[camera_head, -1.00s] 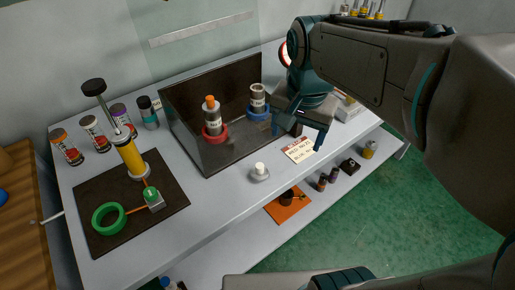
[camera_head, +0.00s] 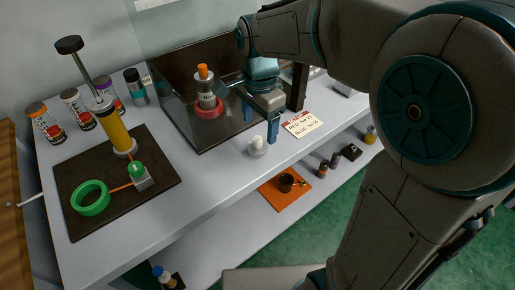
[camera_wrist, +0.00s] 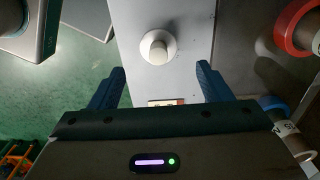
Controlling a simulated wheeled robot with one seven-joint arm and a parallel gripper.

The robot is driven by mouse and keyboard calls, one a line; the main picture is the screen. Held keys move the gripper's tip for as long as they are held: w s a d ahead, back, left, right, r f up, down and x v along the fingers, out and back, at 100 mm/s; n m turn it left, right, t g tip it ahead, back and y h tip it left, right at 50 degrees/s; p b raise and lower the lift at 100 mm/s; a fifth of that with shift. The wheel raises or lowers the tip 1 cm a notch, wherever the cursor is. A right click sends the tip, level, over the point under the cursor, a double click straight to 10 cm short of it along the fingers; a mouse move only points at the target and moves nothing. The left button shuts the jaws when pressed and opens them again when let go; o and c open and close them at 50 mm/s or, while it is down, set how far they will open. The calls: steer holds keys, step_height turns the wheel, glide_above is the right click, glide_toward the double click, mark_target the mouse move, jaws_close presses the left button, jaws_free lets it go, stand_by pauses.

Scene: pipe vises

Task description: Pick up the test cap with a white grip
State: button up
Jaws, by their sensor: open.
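The test cap with a white grip (camera_head: 258,146) stands on the grey table near its front edge, a pale round base with a short white knob. In the wrist view the cap (camera_wrist: 157,47) sits just beyond my fingertips, roughly centred between them and apart from both. My gripper (camera_head: 248,113) is open and empty, close behind and above the cap in the head view. Its two blue fingers also show in the wrist view (camera_wrist: 160,78). Nothing hides the cap.
A label card (camera_head: 302,124) lies right of the cap. A dark mat (camera_head: 105,205) with a pump and green ring is at left. An orange mat (camera_head: 272,196) lies on the lower shelf.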

mark_target(257, 138)
steer(key=f, duration=0.5)
steer(key=shift+s+a+f+b, duration=0.25)
steer(key=shift+f+b, duration=0.05)
steer(key=shift+b, duration=0.05)
steer(key=c, duration=1.1)
